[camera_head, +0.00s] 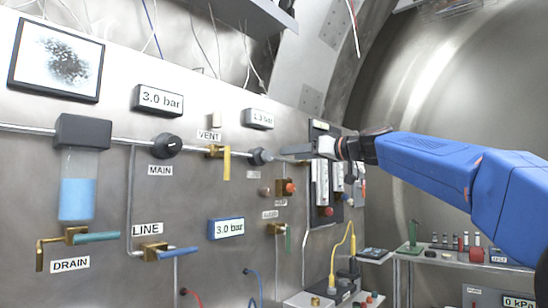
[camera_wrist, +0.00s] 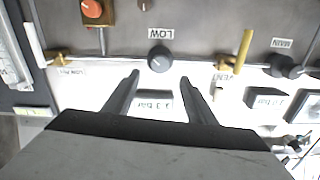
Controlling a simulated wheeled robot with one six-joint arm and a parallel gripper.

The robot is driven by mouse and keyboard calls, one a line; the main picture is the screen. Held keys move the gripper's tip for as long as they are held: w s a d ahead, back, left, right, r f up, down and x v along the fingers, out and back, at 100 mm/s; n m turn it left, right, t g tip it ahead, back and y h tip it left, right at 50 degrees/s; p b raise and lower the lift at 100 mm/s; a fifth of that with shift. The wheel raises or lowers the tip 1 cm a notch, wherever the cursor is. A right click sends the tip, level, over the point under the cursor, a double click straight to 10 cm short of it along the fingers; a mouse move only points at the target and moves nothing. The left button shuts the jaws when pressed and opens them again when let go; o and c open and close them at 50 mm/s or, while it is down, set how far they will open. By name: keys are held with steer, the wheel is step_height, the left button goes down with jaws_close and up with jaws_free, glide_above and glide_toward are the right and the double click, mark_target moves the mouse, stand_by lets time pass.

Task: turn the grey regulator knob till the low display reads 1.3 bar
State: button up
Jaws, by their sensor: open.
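The grey regulator knob (camera_head: 260,156) sits on the pipe along the wall panel. It shows in the wrist view (camera_wrist: 160,58) under the label LOW, which is upside down there. The low display (camera_head: 260,118) is above the knob in the head view and appears to read 1.3 bar, in small digits. It is also in the wrist view (camera_wrist: 153,102), upside down and partly between my fingers. My gripper (camera_head: 285,152) is just right of the knob in the head view. In the wrist view my gripper (camera_wrist: 158,79) is open, with the knob beyond its fingertips, apart from them.
The black MAIN knob (camera_head: 167,146) and its display (camera_head: 159,98), reading 3.0 bar, are to the left. The brass VENT valve handle (camera_head: 227,165) hangs close to the left of the grey knob.

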mark_target(270, 156)
steer(key=x, duration=0.9)
steer(key=shift+w+a, duration=0.1)
steer(key=shift+a, duration=0.05)
steer(key=shift+c, duration=0.6)
steer(key=c, duration=0.9)
